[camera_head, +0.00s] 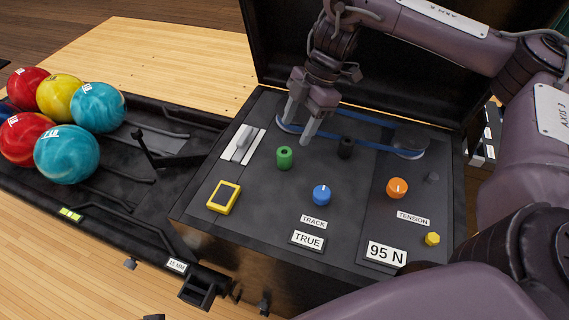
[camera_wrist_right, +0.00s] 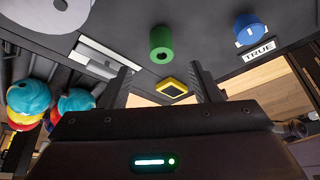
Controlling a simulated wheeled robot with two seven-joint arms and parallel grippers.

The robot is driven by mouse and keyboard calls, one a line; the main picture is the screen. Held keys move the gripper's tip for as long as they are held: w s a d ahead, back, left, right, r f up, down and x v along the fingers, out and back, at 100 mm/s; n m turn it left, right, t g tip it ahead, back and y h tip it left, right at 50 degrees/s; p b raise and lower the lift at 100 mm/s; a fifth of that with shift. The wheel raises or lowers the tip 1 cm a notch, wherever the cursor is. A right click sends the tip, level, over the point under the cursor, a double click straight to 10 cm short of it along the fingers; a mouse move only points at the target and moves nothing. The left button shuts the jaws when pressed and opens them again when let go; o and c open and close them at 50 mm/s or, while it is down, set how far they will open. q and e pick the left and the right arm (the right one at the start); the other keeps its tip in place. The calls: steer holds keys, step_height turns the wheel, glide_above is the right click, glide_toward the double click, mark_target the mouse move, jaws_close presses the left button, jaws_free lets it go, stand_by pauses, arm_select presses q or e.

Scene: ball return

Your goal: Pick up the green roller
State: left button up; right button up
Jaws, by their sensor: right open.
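The green roller (camera_head: 284,158) stands upright on the dark panel of the open machine, left of centre, with a dark hole in its top. In the right wrist view the green roller (camera_wrist_right: 161,44) shows ahead of the fingers, between their lines and apart from them. My right gripper (camera_head: 297,133) is open and empty. It hangs over the panel just behind and slightly right of the roller, in front of the blue belt (camera_head: 365,142). The right wrist view also shows the two spread fingers (camera_wrist_right: 163,82). My left gripper does not show in either view.
A blue knob (camera_head: 321,195), orange knob (camera_head: 397,188) and black roller (camera_head: 346,147) stand right of the green roller. A yellow-framed device (camera_head: 224,197) and a silver part (camera_head: 241,143) lie left. Bowling balls (camera_head: 67,154) fill the rack at left. The raised lid (camera_head: 400,85) stands behind.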

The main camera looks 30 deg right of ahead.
mark_target(283, 155)
steer(key=x, duration=0.2)
steer(key=b+x, duration=0.1)
steer(key=x, duration=0.2)
steer(key=b+x, duration=0.1)
steer(key=x, duration=0.1)
steer(key=shift+s+a+f, duration=0.1)
steer(key=shift+a+f, duration=0.1)
steer(key=shift+a, duration=0.2)
steer(key=shift+f, duration=0.2)
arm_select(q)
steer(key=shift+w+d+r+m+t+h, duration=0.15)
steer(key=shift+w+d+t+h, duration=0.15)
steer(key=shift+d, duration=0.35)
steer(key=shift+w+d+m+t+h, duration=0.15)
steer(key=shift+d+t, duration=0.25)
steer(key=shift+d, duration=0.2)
arm_select(e)
steer(key=shift+c, duration=0.5)
steer(key=c, duration=1)
